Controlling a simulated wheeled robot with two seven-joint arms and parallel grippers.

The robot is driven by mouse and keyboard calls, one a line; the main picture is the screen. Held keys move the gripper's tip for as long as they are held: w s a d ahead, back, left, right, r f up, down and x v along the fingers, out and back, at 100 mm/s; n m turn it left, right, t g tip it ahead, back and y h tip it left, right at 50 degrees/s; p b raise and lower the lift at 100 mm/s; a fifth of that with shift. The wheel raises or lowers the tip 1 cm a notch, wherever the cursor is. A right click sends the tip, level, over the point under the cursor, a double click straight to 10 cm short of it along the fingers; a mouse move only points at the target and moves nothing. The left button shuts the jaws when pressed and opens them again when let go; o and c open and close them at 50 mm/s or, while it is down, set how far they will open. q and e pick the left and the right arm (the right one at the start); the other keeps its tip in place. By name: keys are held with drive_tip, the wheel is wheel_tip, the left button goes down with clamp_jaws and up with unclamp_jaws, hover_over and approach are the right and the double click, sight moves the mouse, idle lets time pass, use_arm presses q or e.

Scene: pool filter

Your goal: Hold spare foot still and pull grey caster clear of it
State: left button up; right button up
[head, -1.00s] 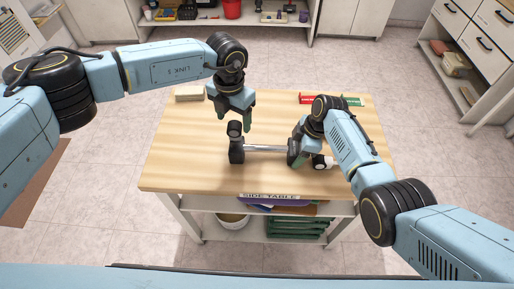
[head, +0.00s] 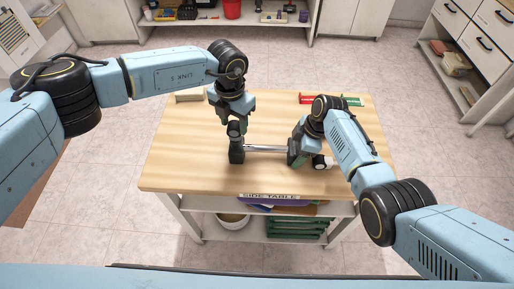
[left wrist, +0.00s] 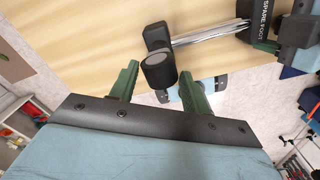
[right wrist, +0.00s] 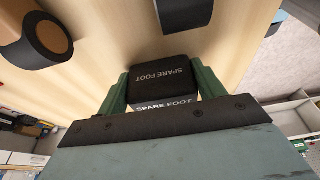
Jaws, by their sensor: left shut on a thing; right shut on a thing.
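The grey caster (left wrist: 158,72), a dark wheel-like cylinder with a grey round face, stands on a dark block (head: 236,156) at the left end of a shiny metal rod (head: 266,149). My left gripper (head: 236,124) points down from above and is shut on the caster, with a green finger on each side in the left wrist view. The spare foot (right wrist: 163,75) is a black block with white lettering at the rod's right end. My right gripper (head: 299,150) is shut on it. In the head view my right gripper hides most of the foot.
The wooden side table (head: 190,165) is mostly clear at the left and front. A dark roller with a pale face (head: 322,162) lies right beside my right gripper.

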use_arm(q)
drive_tip(key=shift+c, duration=1)
drive_tip(key=shift+r, duration=0.75)
drive_tip(key=shift+r, duration=2.25)
use_arm(e)
drive_tip(key=o, duration=1.1)
drive_tip(key=shift+o, duration=0.2)
drive_tip(key=v, duration=1.2)
